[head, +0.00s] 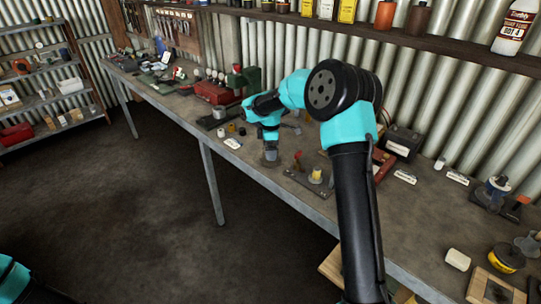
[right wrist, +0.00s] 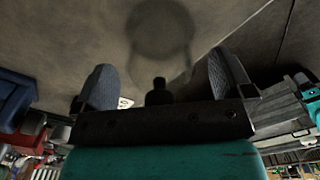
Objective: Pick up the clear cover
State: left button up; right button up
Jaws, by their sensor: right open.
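The clear cover (head: 271,156) looks like a small see-through grey shape on the bench, below my right gripper (head: 268,138) in the head view; its outline is hard to make out. In the right wrist view, a faint round translucent form (right wrist: 160,32) shows beyond the fingers, and I take it to be the cover. A small dark knob (right wrist: 158,92) shows between the two finger pads. My right gripper (right wrist: 161,82) is open, with a finger on each side of the knob. I cannot tell whether either finger touches it. My left gripper is not in view.
A plate with a red-topped post (head: 298,160) and a yellow-based part (head: 315,176) stands close to the right. Small dark cups and a white label (head: 232,143) lie to the left. The bench's front edge (head: 255,178) is near. A red toolbox (head: 216,92) sits farther back.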

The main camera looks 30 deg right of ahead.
dwell(0.4)
jog(key=c, duration=1)
jog(key=shift+r, duration=1.7)
jog(key=shift+s+a+r, duration=0.15)
jog(key=shift+s+a, duration=0.05)
jog(key=shift+s, duration=0.05)
jog(key=s+a, duration=0.2)
jog(key=s, duration=0.2)
jog(key=s+a+r, duration=0.1)
jog(key=s+a, duration=0.2)
jog(key=s, duration=0.1)
jog(key=s+a, duration=0.3)
jog(key=s, duration=0.2)
jog(key=shift+s+r, duration=0.1)
jog(key=shift+r, duration=0.05)
